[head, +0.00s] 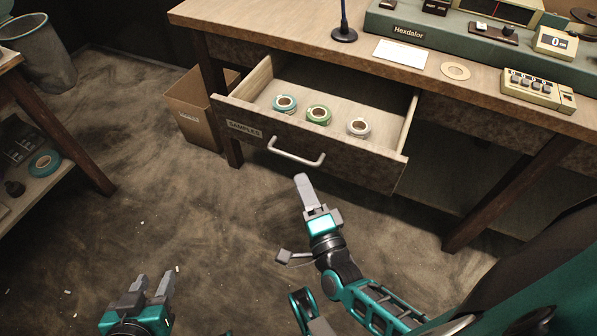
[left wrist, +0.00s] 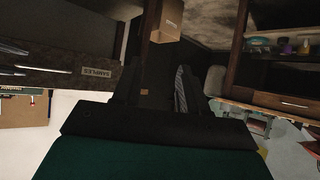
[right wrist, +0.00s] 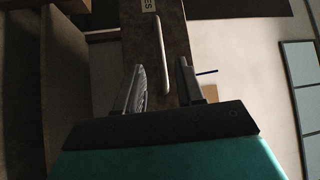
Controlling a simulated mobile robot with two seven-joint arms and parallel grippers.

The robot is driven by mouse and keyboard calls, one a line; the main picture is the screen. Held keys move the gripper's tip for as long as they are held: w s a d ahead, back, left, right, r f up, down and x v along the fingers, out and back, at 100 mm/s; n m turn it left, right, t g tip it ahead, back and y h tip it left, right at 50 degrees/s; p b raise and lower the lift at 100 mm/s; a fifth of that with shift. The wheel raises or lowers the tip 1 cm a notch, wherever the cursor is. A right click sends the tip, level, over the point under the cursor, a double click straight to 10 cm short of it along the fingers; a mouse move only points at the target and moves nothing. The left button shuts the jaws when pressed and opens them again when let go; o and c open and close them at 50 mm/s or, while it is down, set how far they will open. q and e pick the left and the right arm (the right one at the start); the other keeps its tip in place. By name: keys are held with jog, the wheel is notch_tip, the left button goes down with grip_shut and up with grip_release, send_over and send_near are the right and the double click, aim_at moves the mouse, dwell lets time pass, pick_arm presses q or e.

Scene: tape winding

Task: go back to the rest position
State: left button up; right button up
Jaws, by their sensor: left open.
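My left gripper (head: 153,279) is open and empty, low at the left of the head view above the floor. Its dark fingers (left wrist: 155,88) stand apart in the left wrist view. My right gripper (head: 303,184) is just in front of and below the handle (head: 297,152) of the pulled-out drawer (head: 342,163). In the right wrist view its fingers (right wrist: 163,85) are apart, with the handle (right wrist: 161,55) seen beyond them. In the head view a small gap shows between its fingertips and the handle. Nothing is seen held in either gripper.
Three tape rolls, teal (head: 284,104), green (head: 319,115) and pale (head: 358,127), lie in the drawer. The desk (head: 260,22) carries a Hexdalor machine (head: 440,30) and a counter box (head: 537,90). A cardboard box (head: 197,115) stands left. The floor (head: 200,210) is mostly clear.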

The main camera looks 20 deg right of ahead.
pick_arm(q)
jog(key=shift+w+r, duration=0.1)
jog(key=shift+r, duration=0.05)
pick_arm(e)
jog(key=shift+r, duration=0.1)
pick_arm(q)
jog(key=shift+y, duration=0.4)
jog(key=r+p, duration=0.1)
jog(key=p, duration=0.1)
jog(key=s+a+r+p, duration=0.1)
jog(key=p, duration=0.1)
jog(key=a+r+p, duration=0.1)
jog(key=p, duration=0.2)
jog(key=shift+s+a+r, duration=0.15)
jog(key=shift+s+a, duration=0.1)
pick_arm(e)
jog(key=s+r+n+g+y, duration=0.2)
jog(key=s+n+g, duration=0.6)
jog(key=n, duration=1.1)
jog(key=shift+d+r+n+g+y, duration=0.25)
jog(key=shift+r+n+g+y, duration=0.15)
jog(key=shift+y, duration=0.3)
pick_arm(q)
jog(key=shift+d, duration=0.15)
jog(key=shift+w+r, duration=0.1)
jog(key=shift+w, duration=0.05)
